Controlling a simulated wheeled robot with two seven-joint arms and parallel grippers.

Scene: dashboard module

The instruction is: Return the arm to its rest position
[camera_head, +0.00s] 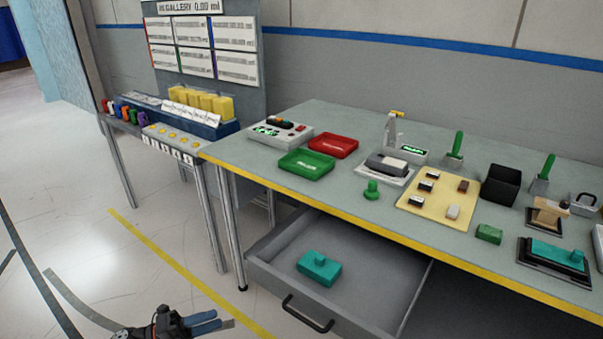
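My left gripper (218,318) shows at the bottom edge of the head view, over the floor. It has a dark body and two blue fingers lying close side by side. It is left of the open drawer (270,268) and well apart from it and from the table. I see nothing held at its fingertips, but I cannot tell how far apart the fingers are. My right gripper is out of view.
The workbench (290,195) carries a green tray (306,164), a red tray (333,146), a beige board (438,200), a black box (503,184) and a teal block on a dark base (556,257). The drawer juts out below its front edge. The floor at left is clear.

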